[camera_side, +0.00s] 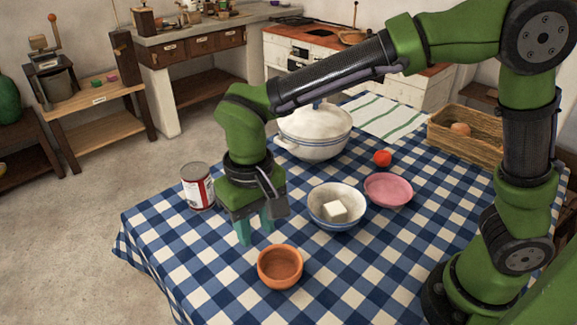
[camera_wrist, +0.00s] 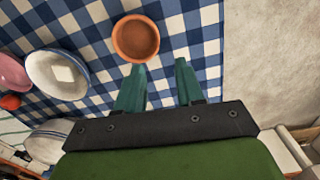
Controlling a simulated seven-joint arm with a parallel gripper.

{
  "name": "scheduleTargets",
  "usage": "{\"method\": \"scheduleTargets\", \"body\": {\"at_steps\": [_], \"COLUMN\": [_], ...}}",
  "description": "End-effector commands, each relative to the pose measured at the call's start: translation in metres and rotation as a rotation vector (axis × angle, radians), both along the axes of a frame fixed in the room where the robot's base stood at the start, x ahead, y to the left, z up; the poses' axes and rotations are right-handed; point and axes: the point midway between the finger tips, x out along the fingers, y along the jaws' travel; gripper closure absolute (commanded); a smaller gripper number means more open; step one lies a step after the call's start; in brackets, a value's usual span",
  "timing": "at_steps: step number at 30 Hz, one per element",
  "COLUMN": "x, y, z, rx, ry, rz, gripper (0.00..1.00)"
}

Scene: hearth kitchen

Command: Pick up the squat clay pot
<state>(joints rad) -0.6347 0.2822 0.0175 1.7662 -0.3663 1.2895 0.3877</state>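The squat clay pot (camera_side: 280,267) is a small round orange-brown bowl shape, standing upright and looking empty on the checked cloth near the table's front. In the wrist view the clay pot (camera_wrist: 136,39) lies beyond my fingertips, a little left of the gap between them. My gripper (camera_side: 255,232) hangs above the cloth, up and to the left of the pot in the side view. Its two teal fingers (camera_wrist: 160,66) are apart with nothing between them, and they do not touch the pot.
A white bowl (camera_side: 322,197) holding a white block and a pink bowl (camera_side: 388,190) stand behind the pot. A tin can (camera_side: 197,187) is left of my gripper. A lidded white pot (camera_side: 313,143), a red tomato (camera_side: 382,158) and a wicker basket (camera_side: 466,140) are farther back.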

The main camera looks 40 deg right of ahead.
Motion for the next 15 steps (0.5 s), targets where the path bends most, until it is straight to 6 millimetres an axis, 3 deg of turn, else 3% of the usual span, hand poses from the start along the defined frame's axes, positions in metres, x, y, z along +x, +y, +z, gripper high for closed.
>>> {"method": "scheduleTargets", "body": {"at_steps": [9, 15], "x": [-0.001, 0.000], "y": [-0.001, -0.001], "z": [-0.068, -0.085], "rx": [-0.002, 0.001], "ry": [0.003, 0.001], "rz": [0.002, 0.001], "gripper": [0.63, 0.63]}}
